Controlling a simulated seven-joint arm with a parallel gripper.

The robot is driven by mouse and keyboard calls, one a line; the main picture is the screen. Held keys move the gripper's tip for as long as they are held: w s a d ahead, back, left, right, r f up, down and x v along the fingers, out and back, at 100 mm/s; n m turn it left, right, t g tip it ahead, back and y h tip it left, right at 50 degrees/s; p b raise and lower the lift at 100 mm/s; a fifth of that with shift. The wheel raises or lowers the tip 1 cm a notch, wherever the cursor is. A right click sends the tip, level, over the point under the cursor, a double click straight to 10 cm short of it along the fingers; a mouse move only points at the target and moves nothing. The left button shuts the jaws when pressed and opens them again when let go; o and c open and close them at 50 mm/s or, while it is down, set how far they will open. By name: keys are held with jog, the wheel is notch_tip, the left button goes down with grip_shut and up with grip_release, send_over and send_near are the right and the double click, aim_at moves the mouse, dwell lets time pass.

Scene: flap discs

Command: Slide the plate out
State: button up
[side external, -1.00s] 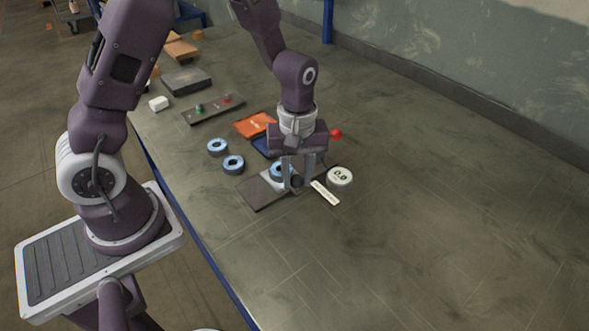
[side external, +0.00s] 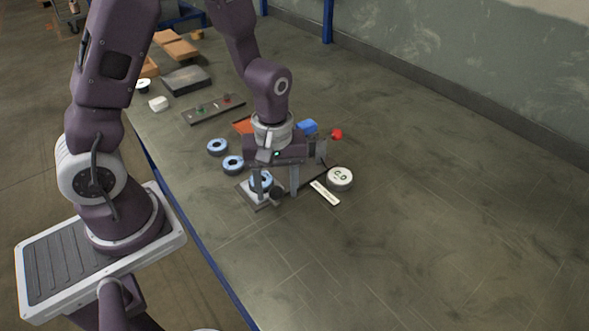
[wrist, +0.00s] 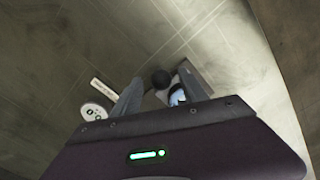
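The light grey plate (side external: 252,197) sits at the left end of a dark track (side external: 312,178). A blue ring-shaped disc (side external: 265,179) rests on it, partly behind a finger. A black round knob (side external: 277,193) stands at the plate's near side. My gripper (side external: 276,190) is open, with its fingers apart on either side of the knob. The wrist view shows the knob (wrist: 161,79) between the fingertips with a gap on each side. The plate (wrist: 200,82) and disc (wrist: 177,97) show there beside the right finger.
A white round dial (side external: 340,178) and a pale label strip (side external: 325,192) lie to the right. Two blue discs, one nearer (side external: 232,164) and one farther (side external: 217,146), stand left. The table's right side is clear.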

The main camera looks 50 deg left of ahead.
notch_tip(320, 180, up, 8)
jog(key=shift+r, duration=0.1)
dwell(0.4)
